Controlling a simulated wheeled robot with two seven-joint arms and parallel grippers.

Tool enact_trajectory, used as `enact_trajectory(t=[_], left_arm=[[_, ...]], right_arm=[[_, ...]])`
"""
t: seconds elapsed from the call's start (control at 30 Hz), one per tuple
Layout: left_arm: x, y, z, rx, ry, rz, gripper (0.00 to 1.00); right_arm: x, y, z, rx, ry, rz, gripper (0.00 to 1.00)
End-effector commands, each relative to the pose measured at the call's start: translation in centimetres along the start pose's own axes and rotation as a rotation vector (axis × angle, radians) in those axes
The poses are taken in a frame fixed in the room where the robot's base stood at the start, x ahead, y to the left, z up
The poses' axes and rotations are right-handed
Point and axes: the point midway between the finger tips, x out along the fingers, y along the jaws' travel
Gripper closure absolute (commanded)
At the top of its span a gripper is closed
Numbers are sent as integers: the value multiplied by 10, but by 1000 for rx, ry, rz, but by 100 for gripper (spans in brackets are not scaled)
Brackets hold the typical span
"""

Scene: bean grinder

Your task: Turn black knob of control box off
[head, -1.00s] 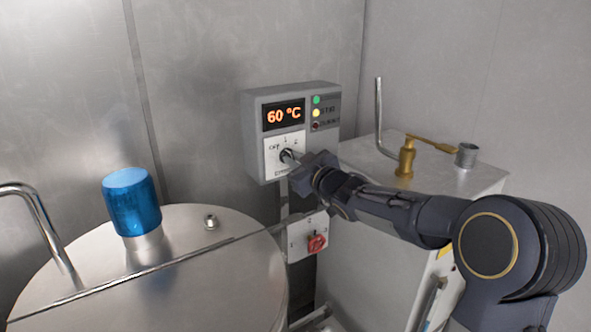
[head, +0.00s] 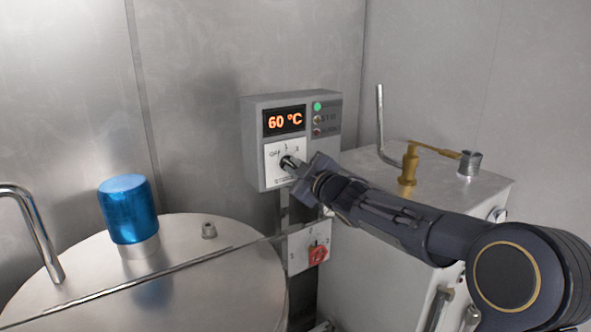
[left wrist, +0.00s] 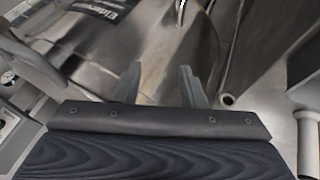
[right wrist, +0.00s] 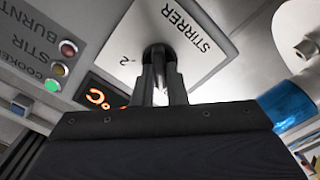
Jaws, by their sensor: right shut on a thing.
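The grey control box (head: 250,140) hangs on the metal wall, with an orange "60 °C" display (head: 284,120) on its front. Its black knob (right wrist: 157,52) sits on a white plate marked "STIRRER" in the right wrist view. My right gripper (head: 290,162) is shut on the knob, and its fingers (right wrist: 161,80) cover part of it. The knob's exact pointing direction is hidden. The green light (head: 317,106) on the box is lit, and the two lights below it look dark. My left gripper (left wrist: 158,82) is open and empty, with metal surfaces beyond it.
A second white plate with a red switch (head: 317,255) is below the box. A metal cabinet (head: 345,215) with a brass fitting (head: 409,165) stands close by my right arm.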

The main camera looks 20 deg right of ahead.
Motion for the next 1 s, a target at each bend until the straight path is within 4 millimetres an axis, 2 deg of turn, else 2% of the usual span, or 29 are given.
enact_trajectory(t=[0.23,0.27,0.4,0.77,1.0], left_arm=[[0,0,0,0,0,0,63],[0,0,0,0,0,0,63],[0,0,0,0,0,0,63],[1,0,0,0,0,0,63],[4,-2,2,0,0,0,63]], right_arm=[[0,-1,1,-4,-3,-2,100],[0,-1,1,-4,-3,-2,86],[0,-1,1,-2,-2,-1,67],[-5,0,0,-1,-1,1,66],[-44,0,1,-1,-2,2,66]])
